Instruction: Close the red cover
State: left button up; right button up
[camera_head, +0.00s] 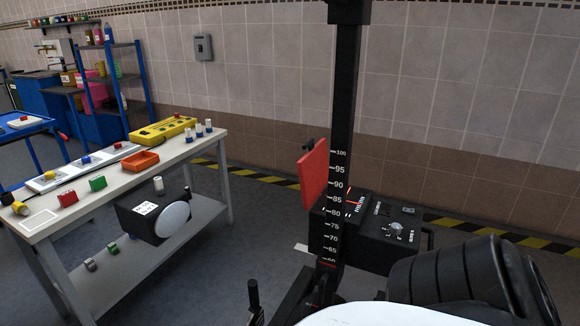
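The red cover (313,172) stands raised at the left end of the black control box (380,235), tilted slightly. It is open, with its lower edge close to the box top. A small black knob or bracket shows by its upper edge. A red line and white markings show on the box top near the cover. The black post (343,120) with a white scale passes in front of the box and hides part of it. I cannot make out either gripper in this view, and nothing of mine touches the cover.
A workbench (208,147) at left holds an orange tray (140,161), a yellow power strip (162,130) and several small parts. A black box with a white disc (172,220) is at its front edge. A ribbed black form (455,275) fills the lower right. Floor between bench and post is clear.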

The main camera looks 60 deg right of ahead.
aim_at(313, 168)
jog(key=i, duration=2.35)
jog(key=z, duration=3.45)
